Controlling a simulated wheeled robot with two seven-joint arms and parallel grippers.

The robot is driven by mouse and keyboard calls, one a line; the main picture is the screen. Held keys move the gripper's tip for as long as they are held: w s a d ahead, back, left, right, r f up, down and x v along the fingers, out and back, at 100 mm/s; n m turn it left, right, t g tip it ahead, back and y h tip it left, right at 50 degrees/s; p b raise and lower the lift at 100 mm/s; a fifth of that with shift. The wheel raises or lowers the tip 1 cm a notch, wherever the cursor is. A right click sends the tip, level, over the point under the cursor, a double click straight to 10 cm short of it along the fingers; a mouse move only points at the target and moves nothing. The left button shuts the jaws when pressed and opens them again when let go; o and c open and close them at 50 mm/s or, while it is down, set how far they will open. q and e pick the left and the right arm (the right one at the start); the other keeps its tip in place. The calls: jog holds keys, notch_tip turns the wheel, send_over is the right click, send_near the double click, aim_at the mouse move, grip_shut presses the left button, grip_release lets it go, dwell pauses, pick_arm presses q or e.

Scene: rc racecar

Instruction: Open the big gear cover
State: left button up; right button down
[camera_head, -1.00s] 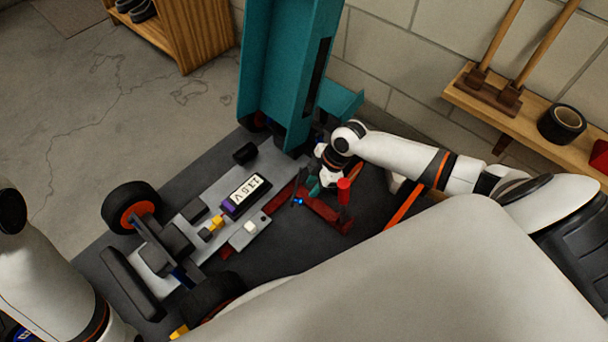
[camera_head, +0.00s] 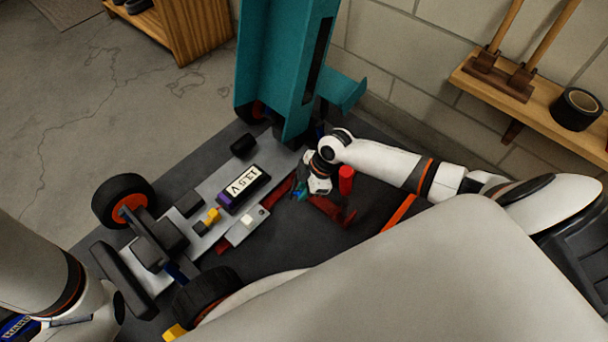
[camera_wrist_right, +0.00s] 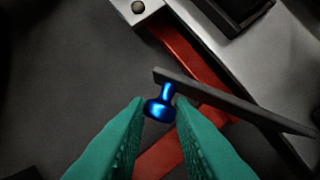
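My right gripper (camera_head: 301,192) is low over the car's chassis. In the right wrist view its teal fingertips (camera_wrist_right: 160,104) stand slightly apart on either side of a small blue knob (camera_wrist_right: 159,106); I cannot tell whether they press on it. The knob joins a thin grey plate (camera_wrist_right: 235,102), seen almost edge-on above a red bar. This plate looks like the big gear cover, tilted up, but I cannot be sure. In the head view it is mostly hidden by the gripper. My left arm shows at the lower left; its gripper is out of view.
The teal car body (camera_head: 280,65) stands raised behind the chassis. A battery display (camera_head: 243,190), a red cylinder (camera_head: 346,179) and red bars (camera_head: 331,209) surround the work spot. A wall shelf (camera_head: 533,112) with tools and a tape roll (camera_head: 576,108) is at right.

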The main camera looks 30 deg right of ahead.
jog(key=shift+d, duration=0.1)
jog(key=d+n+g, duration=0.1)
jog(key=d+n, duration=0.1)
jog(key=s+d+n+g, duration=0.1)
jog(key=d+n, duration=0.1)
jog(key=n, duration=0.1)
jog(key=shift+d, duration=0.25)
jog(key=shift+d+n+g, duration=0.4)
jog(key=shift+d+n, duration=0.5)
jog(key=shift+n, duration=0.2)
jog(key=c, duration=1.6)
grip_release()
jog(key=shift+o, duration=0.2)
jog(key=shift+w+r, duration=0.1)
